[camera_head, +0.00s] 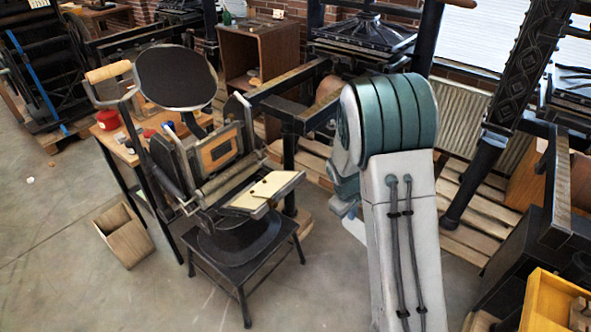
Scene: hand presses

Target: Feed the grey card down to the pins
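A black hand press (235,235) with a round dark ink disc (175,77) stands on a low black stand left of centre. Its tilted platen (293,184) faces up at the front right and carries a pale cream sheet (262,190). Small dark marks show on the sheet; I cannot tell whether they are pins. I cannot make out a grey card. My arm rises at the right of the press and bends away from me. My gripper is hidden behind or below my arm, so its hold on anything does not show.
A wooden bench (110,137) with a red tin (108,120) stands behind the press at left. An open wooden box (123,236) sits on the floor. Pallets (470,205) and other presses crowd the back and right. A yellow crate (545,300) is at bottom right. Floor at front left is clear.

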